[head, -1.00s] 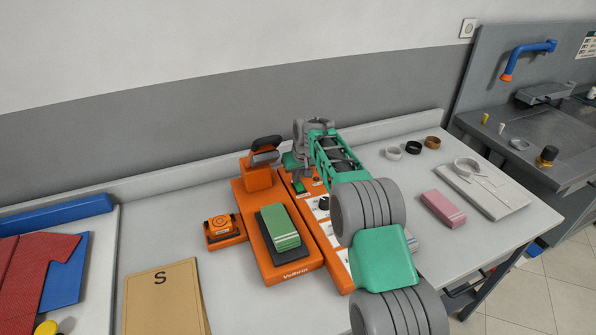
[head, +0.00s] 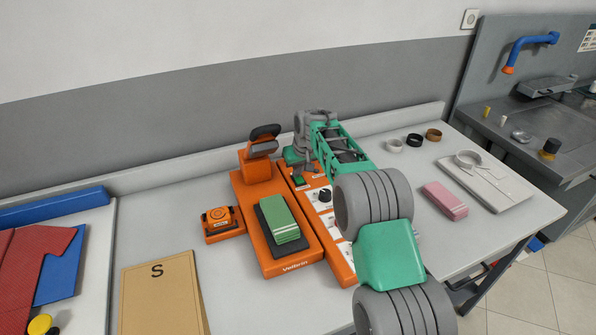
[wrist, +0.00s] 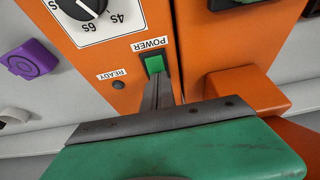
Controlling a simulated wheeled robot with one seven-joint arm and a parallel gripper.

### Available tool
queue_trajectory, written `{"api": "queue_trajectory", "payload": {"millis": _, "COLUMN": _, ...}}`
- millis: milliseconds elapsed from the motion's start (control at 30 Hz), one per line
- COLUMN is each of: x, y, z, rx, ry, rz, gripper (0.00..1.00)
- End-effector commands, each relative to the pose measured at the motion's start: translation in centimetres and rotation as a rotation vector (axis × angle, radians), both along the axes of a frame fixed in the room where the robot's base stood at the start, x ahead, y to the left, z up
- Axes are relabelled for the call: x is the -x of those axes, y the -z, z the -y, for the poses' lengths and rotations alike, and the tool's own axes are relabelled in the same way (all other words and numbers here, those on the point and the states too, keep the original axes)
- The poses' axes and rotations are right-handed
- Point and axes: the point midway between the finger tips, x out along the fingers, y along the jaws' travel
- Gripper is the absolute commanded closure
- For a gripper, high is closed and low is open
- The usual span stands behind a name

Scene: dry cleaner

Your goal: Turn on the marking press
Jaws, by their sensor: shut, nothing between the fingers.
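The orange marking press (head: 247,207) stands on the table, its upper head raised over a dark pad with a folded green cloth (head: 281,221). Its control strip (head: 339,264) runs along the right side. In the wrist view, the green POWER switch (wrist: 155,64) sits in a dark frame on the orange panel. A small dark READY lamp (wrist: 118,86) and a timer dial (wrist: 88,8) are close by. My gripper (wrist: 157,80) is shut and empty, its fingertips at the switch's near edge. I cannot tell whether they touch it. My arm hides part of the panel in the head view.
An orange device with a round top (head: 218,221) stands left of the press. A pink folded cloth (head: 445,200), a folded grey shirt (head: 490,185) and several rings lie to the right. A tan folder (head: 160,295) is at front left.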

Motion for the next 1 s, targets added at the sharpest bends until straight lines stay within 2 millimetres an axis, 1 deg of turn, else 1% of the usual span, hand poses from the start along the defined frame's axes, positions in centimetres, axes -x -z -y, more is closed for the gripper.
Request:
{"api": "queue_trajectory", "payload": {"millis": 33, "x": 0.2, "y": 0.3, "z": 0.0, "rx": 0.002, "ry": 0.000, "rz": -0.007, "gripper": 1.00}}
{"api": "queue_trajectory", "payload": {"millis": 167, "x": 0.1, "y": 0.3, "z": 0.0, "rx": 0.002, "ry": 0.000, "rz": -0.007, "gripper": 1.00}}
{"api": "queue_trajectory", "payload": {"millis": 267, "x": 0.1, "y": -0.2, "z": 0.1, "rx": 0.001, "ry": 0.000, "rz": -0.005, "gripper": 1.00}}
{"api": "queue_trajectory", "payload": {"millis": 367, "x": 0.2, "y": -1.7, "z": 0.2, "rx": 0.000, "ry": 0.001, "rz": -0.002, "gripper": 1.00}}
{"api": "queue_trajectory", "payload": {"millis": 500, "x": 0.5, "y": -5.0, "z": 0.4, "rx": 0.000, "ry": 0.000, "rz": 0.000, "gripper": 1.00}}
{"api": "queue_trajectory", "payload": {"millis": 533, "x": 0.8, "y": -5.0, "z": 0.5, "rx": -0.001, "ry": 0.000, "rz": 0.002, "gripper": 1.00}}
{"api": "queue_trajectory", "payload": {"millis": 567, "x": 1.1, "y": -5.6, "z": 0.6, "rx": -0.001, "ry": 0.000, "rz": 0.002, "gripper": 1.00}}
{"api": "queue_trajectory", "payload": {"millis": 700, "x": 2.2, "y": -8.8, "z": 1.2, "rx": 0.000, "ry": 0.003, "rz": 0.003, "gripper": 1.00}}
{"api": "queue_trajectory", "payload": {"millis": 800, "x": 3.0, "y": -10.8, "z": 1.5, "rx": 0.000, "ry": 0.001, "rz": 0.002, "gripper": 1.00}}
{"api": "queue_trajectory", "payload": {"millis": 900, "x": 3.4, "y": -12.2, "z": 1.7, "rx": 0.000, "ry": 0.003, "rz": 0.000, "gripper": 1.00}}
{"api": "queue_trajectory", "payload": {"millis": 1000, "x": 3.7, "y": -13.0, "z": 1.9, "rx": 0.000, "ry": 0.003, "rz": 0.000, "gripper": 1.00}}
